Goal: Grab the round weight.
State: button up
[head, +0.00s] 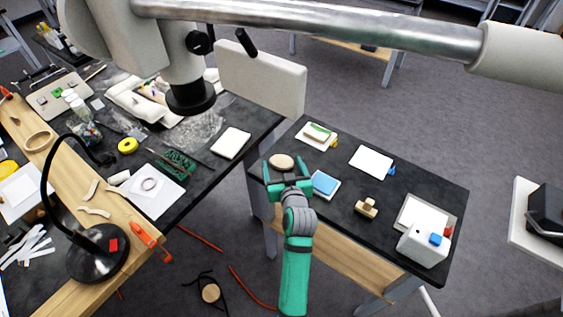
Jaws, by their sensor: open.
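The round weight looks to be a small tan disc (282,161) lying on the dark table at its left end. My gripper (284,176), on a green and grey arm, is just in front of the disc in the head view. Its two fingers are spread and point toward the disc, with nothing held between them. I cannot tell whether the fingers are above the table or touching it, or whether they touch the disc.
A blue pad (325,184) lies close to the right of my gripper. A wooden block (366,208), a white sheet (371,162) and a white box (423,247) are further right. A cluttered bench with a black lamp (97,252) stands at the left.

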jog(key=shift+w, duration=0.1)
jog(key=c, duration=1.3)
jog(key=shift+d, duration=0.2)
jog(key=shift+c, duration=0.2)
